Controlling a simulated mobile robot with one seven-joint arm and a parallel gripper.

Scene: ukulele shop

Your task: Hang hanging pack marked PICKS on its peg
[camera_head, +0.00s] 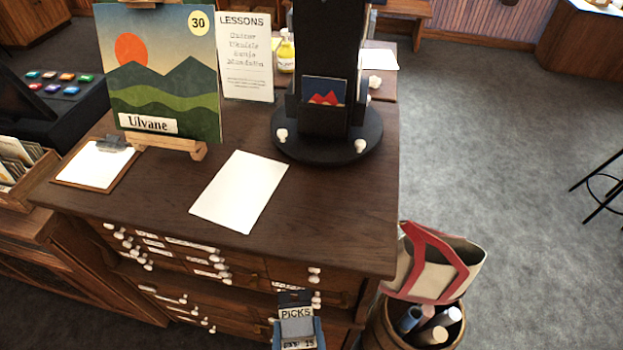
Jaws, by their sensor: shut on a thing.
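The hanging pack marked PICKS (296,314) is at the bottom centre, upright, with a dark top and a pale label. My gripper (297,330) is shut on it, with a blue finger at each side. The pack shows in front of the cabinet's drawer fronts, below the top. A black display stand (324,148) with a round base stands on the cabinet top. White-tipped pegs (360,146) stick out low on it, and a card with a red shape (324,92) sits in its front. The stand's top is out of frame. I cannot tell which peg is the pack's.
The dark wooden cabinet (340,215) bears a white sheet (240,190), a clipboard (95,165), a picture on an easel (160,85), a LESSONS sign (246,60) and a yellow bottle (285,52). A barrel (388,335) with rolls and a bag (440,265) stands at right.

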